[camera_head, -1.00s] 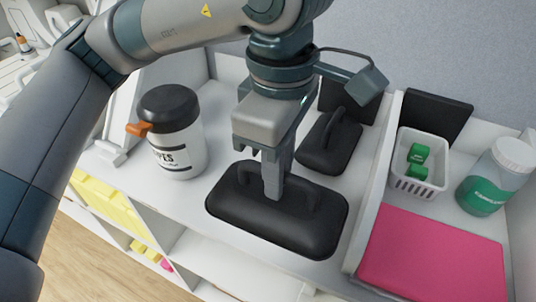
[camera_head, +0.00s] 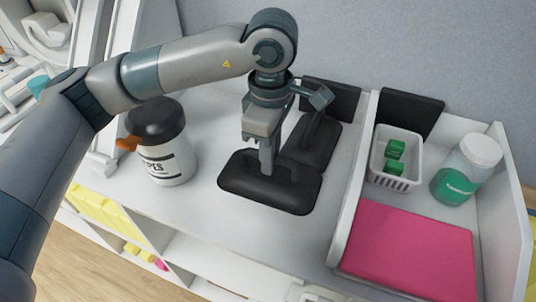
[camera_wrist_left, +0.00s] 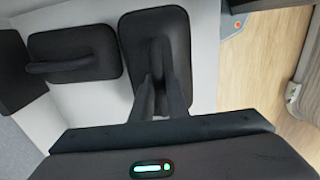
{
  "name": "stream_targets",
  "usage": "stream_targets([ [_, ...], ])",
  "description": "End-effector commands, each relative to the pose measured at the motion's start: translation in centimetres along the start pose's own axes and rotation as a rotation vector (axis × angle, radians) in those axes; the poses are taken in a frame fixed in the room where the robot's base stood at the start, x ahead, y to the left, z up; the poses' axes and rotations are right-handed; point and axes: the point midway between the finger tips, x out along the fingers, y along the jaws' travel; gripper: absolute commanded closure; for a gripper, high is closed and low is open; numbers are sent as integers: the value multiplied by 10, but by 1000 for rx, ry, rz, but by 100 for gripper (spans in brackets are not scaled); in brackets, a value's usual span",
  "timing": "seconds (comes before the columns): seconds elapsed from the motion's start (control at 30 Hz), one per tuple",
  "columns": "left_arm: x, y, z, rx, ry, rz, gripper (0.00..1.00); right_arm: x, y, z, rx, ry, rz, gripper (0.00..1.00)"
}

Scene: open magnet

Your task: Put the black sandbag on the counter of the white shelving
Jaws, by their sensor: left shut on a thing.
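The black sandbag (camera_head: 236,184) is a flat, rounded pad with a loop handle. It is at the white shelving's counter (camera_head: 225,228), near the front; I cannot tell whether it touches the surface. My left gripper (camera_head: 267,168) is above it and shut on its handle, hiding part of that handle. The wrist view shows the sandbag (camera_wrist_left: 177,28) with both fingers (camera_wrist_left: 159,92) at the handle. A second black sandbag (camera_head: 325,150) sits just behind it, its handle partly behind my gripper. My right gripper is not in view.
A white jar with a black lid (camera_head: 170,160) stands left of the sandbag. To the right, a raised divider (camera_head: 352,205) borders a pink mat (camera_head: 410,250), a white basket (camera_head: 385,175) with green items and a clear green-labelled jar (camera_head: 468,170). Counter between jar and divider is partly clear.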

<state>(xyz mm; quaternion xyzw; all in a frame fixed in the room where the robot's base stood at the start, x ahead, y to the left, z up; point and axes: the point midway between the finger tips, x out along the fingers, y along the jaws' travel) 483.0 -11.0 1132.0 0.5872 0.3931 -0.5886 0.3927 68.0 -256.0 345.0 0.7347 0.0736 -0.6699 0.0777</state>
Motion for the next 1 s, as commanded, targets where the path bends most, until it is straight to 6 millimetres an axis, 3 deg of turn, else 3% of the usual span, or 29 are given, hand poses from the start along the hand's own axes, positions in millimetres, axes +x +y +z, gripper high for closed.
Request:
stream_targets([
  [0.57, 5, 6, -2, 0, -1, 2, 100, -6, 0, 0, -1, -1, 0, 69],
  [1.0, 41, 6, -2, 0, -1, 3, 100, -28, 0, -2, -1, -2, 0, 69],
])
